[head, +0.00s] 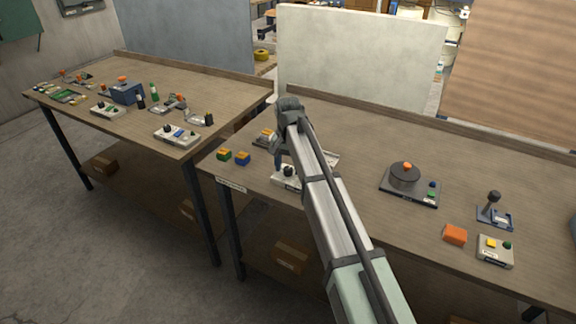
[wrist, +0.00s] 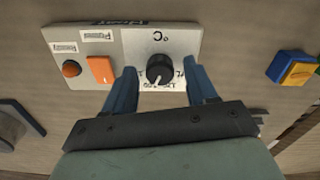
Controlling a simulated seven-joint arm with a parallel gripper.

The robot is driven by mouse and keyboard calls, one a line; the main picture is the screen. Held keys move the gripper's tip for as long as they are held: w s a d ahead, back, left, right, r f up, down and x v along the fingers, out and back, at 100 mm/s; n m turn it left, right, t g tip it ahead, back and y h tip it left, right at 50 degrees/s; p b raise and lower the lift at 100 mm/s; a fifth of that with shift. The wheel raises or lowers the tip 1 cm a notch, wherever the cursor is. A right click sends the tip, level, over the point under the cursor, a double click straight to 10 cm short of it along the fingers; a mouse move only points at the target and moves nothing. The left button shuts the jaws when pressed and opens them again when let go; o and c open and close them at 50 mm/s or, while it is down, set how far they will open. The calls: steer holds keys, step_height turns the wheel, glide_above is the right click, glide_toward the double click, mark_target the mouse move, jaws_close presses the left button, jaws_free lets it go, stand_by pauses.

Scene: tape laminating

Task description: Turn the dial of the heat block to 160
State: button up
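The heat block panel (wrist: 80,42) shows in the wrist view as a light plate with a °C mark. Its dial (wrist: 159,68) is a round black knob with a white pointer line. In the head view part of the panel (head: 284,181) shows beside my arm, with the dark dial (head: 288,171) on it. My gripper (wrist: 158,80) is open, its blue fingers to the left and right of the dial with gaps on both sides. The scale numbers are mostly hidden or too small to read.
The panel also carries an orange switch (wrist: 100,70) and a small round orange-red lamp or button (wrist: 71,69). A blue and yellow block (wrist: 292,68) lies to the right. In the head view a round black device (head: 404,176) stands right of my arm, with bare table between.

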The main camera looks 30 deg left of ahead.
mark_target(288, 168)
step_height(288, 168, up, 14)
stand_by(0.8)
steer(key=shift+f, duration=0.1)
stand_by(0.3)
